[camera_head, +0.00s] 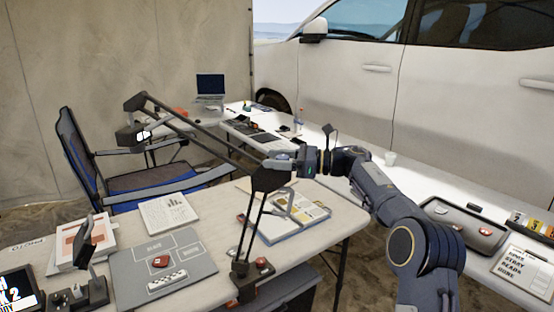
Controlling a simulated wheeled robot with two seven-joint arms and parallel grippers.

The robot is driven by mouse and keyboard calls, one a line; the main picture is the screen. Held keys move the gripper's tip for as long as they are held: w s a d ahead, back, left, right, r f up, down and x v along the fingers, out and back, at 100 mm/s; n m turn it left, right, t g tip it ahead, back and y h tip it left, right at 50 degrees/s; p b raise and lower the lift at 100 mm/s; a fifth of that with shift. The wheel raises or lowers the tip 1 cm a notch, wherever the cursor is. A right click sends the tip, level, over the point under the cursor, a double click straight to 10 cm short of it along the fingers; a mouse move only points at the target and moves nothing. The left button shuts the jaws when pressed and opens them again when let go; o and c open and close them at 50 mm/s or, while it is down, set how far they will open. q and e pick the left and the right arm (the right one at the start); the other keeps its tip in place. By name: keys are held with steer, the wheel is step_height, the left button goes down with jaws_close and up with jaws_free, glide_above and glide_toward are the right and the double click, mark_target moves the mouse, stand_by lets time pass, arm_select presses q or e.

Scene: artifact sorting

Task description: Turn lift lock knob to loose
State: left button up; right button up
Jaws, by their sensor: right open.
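A dark jointed lamp arm (205,135) stands on the near table. Its base (245,283) is at the table's front edge, and its head (132,136) hangs at the upper left. My right gripper (274,164) comes in from the right and points left, with its fingertips at the lamp arm's elbow joint (268,180). It is open. I cannot make out a separate lift lock knob; the fingers may cover it. Whether the fingers touch the joint is not clear. My left gripper is not in view.
The near table holds a grey mat (195,262), a printed sheet (167,214), an open binder (285,225) and a small dark stand (85,283). A blue chair (140,185) is behind. A long table (440,190) with a tray (462,226) runs along the right.

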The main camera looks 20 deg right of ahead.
steer(key=b+v, duration=0.1)
steer(key=v, duration=0.6)
steer(key=shift+s+d, duration=0.15)
steer(key=shift+d, duration=0.2)
